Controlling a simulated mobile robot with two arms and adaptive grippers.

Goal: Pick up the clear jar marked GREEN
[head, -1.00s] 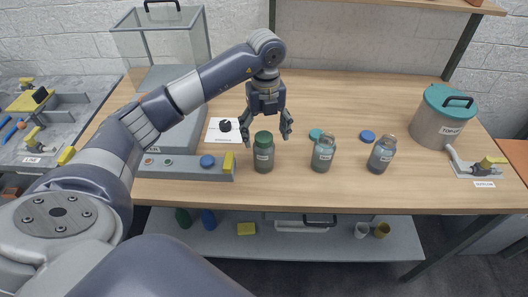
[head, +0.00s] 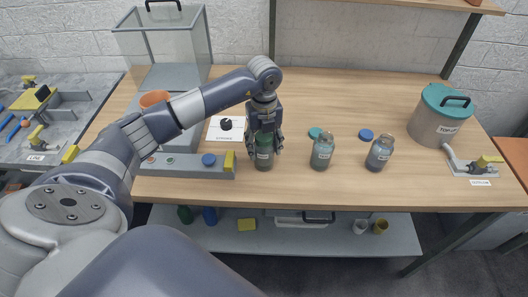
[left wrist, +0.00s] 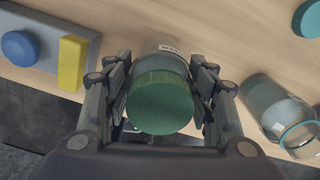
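A jar with a green screw cap (head: 264,160) stands upright near the table's front edge. Its body looks dark green and bears a white label too small to read. My left gripper (head: 265,147) has come down over it from above. In the left wrist view the green cap (left wrist: 160,103) lies between the two fingers (left wrist: 162,85), which sit close against both sides of the jar. The jar still rests on the table. My right gripper is not in view.
A grey panel with a blue button (head: 209,160) and yellow block (head: 229,161) is close at left. A lidded pot (head: 438,116) stands far right.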

